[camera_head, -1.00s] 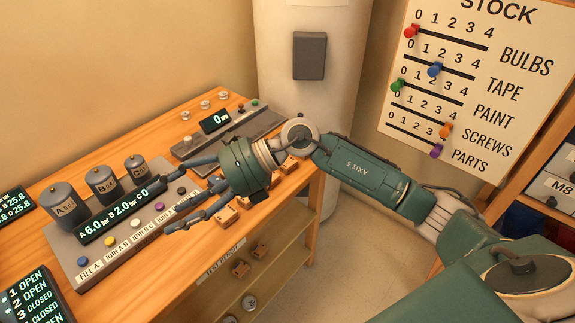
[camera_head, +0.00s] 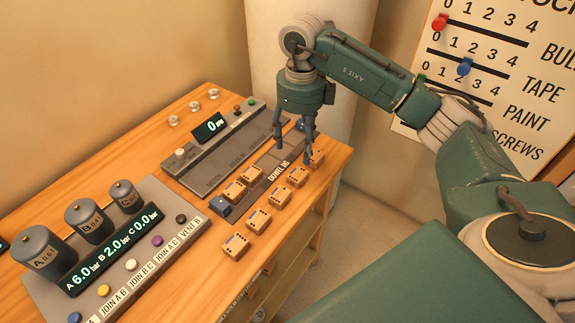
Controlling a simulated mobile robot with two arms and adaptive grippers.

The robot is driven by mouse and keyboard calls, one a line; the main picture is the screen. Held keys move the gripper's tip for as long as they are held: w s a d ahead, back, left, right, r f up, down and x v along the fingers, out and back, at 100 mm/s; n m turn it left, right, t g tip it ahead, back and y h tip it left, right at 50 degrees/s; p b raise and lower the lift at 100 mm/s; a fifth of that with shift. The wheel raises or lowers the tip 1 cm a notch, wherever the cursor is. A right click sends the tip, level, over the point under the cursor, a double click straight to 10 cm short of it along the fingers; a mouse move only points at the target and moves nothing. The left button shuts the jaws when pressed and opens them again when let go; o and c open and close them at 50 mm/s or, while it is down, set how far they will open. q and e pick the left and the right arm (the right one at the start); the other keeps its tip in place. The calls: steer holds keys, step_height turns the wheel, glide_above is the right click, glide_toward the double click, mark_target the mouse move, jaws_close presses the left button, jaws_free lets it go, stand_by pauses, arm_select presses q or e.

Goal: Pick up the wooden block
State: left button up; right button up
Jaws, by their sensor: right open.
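Several small wooden blocks with dark markings lie on the bench's right part, such as a front block (camera_head: 236,245), a middle block (camera_head: 278,196) and a left block (camera_head: 235,190). One more block (camera_head: 318,157) is at the right edge, partly hidden behind a finger of my right gripper (camera_head: 295,150). My right gripper points down, open, its fingers over the end of a dark strip labelled like "DOWEL JIG" (camera_head: 270,172). I cannot tell whether it touches that block. My left gripper is not in view.
A control panel (camera_head: 150,215) with coloured buttons and grey canisters (camera_head: 40,250) fills the bench's left. A grey rail unit with a small display (camera_head: 209,127) stands behind the blocks. A blue piece (camera_head: 220,206) sits at the strip's near end. Bare wood (camera_head: 140,160) shows at the back left.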

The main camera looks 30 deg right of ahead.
glide_above(298, 174)
steer(key=f, duration=0.2)
steer(key=f+p, duration=0.1)
steer(key=f, duration=0.1)
steer(key=shift+s+d+f, duration=0.1)
steer(key=shift+s+d, duration=0.1)
steer(key=shift+s, duration=0.1)
steer(key=shift+w+f, duration=0.15)
steer(key=shift+f, duration=0.15)
steer(key=f, duration=0.1)
steer(key=f+p, duration=0.1)
steer(key=f, duration=0.1)
steer(key=f+p, duration=0.1)
steer(key=shift+w+a+f, duration=0.1)
steer(key=shift+a+f, duration=0.1)
steer(key=shift+a, duration=0.05)
steer(key=shift+f, duration=0.45)
steer(key=c, duration=0.8)
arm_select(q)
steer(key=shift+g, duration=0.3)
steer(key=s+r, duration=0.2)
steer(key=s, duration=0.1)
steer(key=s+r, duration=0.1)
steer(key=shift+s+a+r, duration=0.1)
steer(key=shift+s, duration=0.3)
arm_select(e)
steer(key=c, duration=0.3)
